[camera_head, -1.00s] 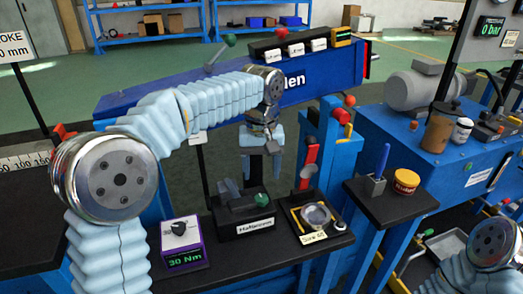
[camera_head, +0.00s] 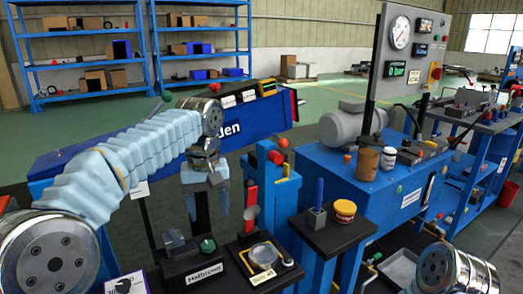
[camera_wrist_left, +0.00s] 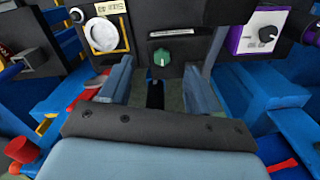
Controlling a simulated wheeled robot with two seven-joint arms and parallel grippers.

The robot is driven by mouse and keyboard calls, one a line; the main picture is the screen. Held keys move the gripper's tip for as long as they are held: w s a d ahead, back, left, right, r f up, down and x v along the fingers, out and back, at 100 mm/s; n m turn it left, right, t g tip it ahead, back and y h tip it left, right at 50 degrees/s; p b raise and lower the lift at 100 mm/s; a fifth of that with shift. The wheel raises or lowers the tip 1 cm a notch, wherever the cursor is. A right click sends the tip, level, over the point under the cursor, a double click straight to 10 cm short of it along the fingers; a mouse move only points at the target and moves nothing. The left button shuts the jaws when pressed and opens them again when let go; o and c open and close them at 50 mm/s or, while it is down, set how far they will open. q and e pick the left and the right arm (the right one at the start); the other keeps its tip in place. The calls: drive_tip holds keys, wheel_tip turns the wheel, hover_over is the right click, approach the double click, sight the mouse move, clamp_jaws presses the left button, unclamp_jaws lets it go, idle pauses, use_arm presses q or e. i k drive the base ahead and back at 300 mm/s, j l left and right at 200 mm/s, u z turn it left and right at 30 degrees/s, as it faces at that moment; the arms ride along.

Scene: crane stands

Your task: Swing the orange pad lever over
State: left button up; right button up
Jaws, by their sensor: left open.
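A red-orange lever (camera_head: 251,194) with a pale round pad stands on a blue post right of my left gripper in the head view. A reddish piece (camera_wrist_left: 90,88), probably the same lever, shows left of the fingers in the wrist view. My left gripper (camera_head: 207,212) hangs fingers down, open, above and behind the black block labelled Hallprosen (camera_head: 190,266). In the wrist view its two fingers (camera_wrist_left: 157,85) are apart with nothing held between them. The block's green knob (camera_wrist_left: 162,57) lies beyond them. My right gripper is out of frame.
A dish on a yellow-edged plate (camera_head: 262,256) is right of the block. A black stand (camera_head: 340,238) holds a blue-handled tool (camera_head: 319,193) and a yellow pot (camera_head: 344,210). Blue cabinets with a grey motor (camera_head: 352,126) stand further right. A long blue beam (camera_head: 110,146) runs behind.

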sight(283, 143)
drive_tip(key=k+l, duration=0.7)
